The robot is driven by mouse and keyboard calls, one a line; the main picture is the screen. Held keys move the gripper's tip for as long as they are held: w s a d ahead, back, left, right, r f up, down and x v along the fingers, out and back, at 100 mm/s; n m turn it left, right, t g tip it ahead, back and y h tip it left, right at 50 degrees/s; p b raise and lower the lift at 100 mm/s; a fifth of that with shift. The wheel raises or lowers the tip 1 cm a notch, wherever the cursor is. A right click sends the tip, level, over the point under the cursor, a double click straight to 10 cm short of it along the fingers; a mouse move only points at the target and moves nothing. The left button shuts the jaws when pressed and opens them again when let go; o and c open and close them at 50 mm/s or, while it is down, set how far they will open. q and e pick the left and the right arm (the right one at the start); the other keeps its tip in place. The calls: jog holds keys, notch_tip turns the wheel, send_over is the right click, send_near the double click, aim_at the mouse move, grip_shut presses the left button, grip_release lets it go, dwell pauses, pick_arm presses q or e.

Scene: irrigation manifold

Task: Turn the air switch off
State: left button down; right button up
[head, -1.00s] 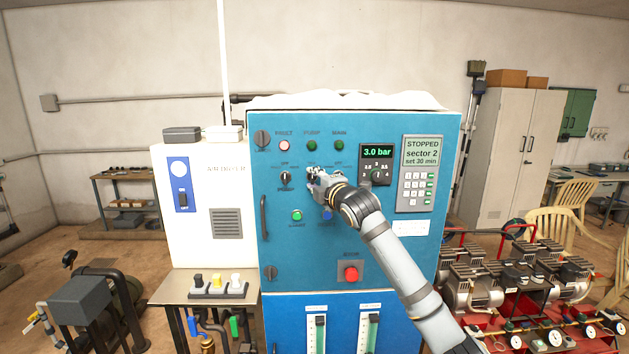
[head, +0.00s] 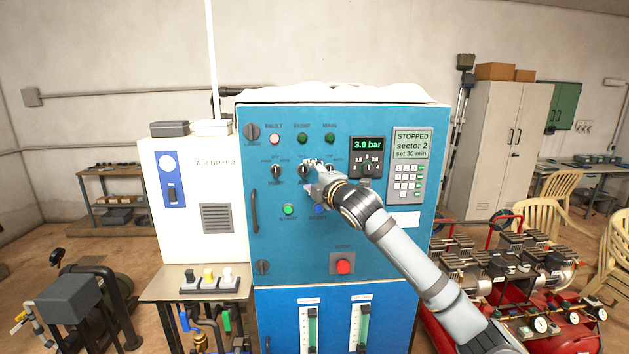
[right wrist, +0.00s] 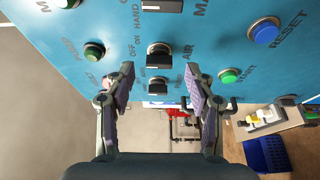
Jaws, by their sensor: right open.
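The blue control panel (head: 285,235) stands in the middle of the head view. The air switch is a black rotary knob in the middle of a row of knobs; it shows in the right wrist view (right wrist: 158,57) beside the "AIR" and "OFF ON" lettering. In the head view it is partly hidden by my gripper. I cannot tell its setting. My right gripper (right wrist: 159,84) is open and empty in front of the panel, its fingers pointing at the knob row. The air knob appears just above the gap between the fingertips, apart from them. My left gripper is not in view.
The pump knob (head: 276,171) sits left of the air switch. The green start button (head: 288,210) and blue reset button (right wrist: 264,32) are below. A red stop button (head: 343,267) is lower. The display (head: 411,144) reads STOPPED. A white air dryer (head: 222,180) stands left.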

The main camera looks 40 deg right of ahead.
jog(key=s, duration=0.4)
jog(key=shift+a, duration=0.4)
